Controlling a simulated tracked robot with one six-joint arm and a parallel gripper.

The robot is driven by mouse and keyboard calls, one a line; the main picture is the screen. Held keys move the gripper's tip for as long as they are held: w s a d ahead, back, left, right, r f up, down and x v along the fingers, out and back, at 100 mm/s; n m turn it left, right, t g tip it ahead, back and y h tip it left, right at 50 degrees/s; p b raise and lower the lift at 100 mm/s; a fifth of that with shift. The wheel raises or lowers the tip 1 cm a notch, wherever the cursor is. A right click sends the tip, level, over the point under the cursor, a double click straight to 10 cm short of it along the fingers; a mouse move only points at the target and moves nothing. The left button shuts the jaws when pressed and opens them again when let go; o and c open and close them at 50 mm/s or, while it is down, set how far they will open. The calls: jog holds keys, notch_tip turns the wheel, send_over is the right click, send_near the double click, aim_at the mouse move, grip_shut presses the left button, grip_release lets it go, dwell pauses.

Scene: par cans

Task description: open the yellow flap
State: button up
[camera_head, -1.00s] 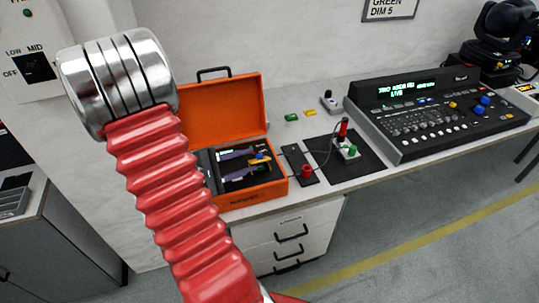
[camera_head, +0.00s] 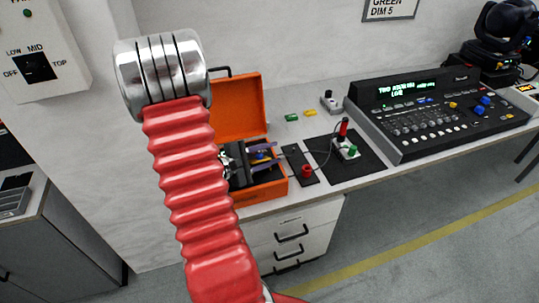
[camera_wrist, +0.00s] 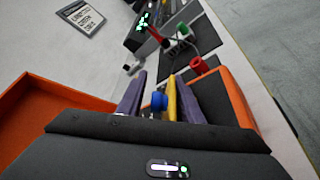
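The open orange case (camera_head: 238,104) stands on the bench, its lid up. My gripper (camera_head: 276,150) is over the case, largely hidden behind my red arm in the head view. In the wrist view, the purple fingers of my gripper (camera_wrist: 158,82) are apart. Between them show a blue knob (camera_wrist: 158,101) and a narrow yellow piece (camera_wrist: 172,98), which looks like the yellow flap. The yellow piece lies close to the right finger; I cannot tell whether they touch. Its hinge and how far it stands open cannot be made out.
Right of the case are a black strip with a red knob (camera_head: 306,171) and a dark mat (camera_head: 365,163) with red and green plugs. A console (camera_head: 430,115) stands further right. Small green and yellow pieces (camera_head: 310,113) lie behind.

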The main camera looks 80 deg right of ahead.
grip_shut()
jog(key=shift+a, duration=0.15)
jog(key=shift+w+r, duration=0.1)
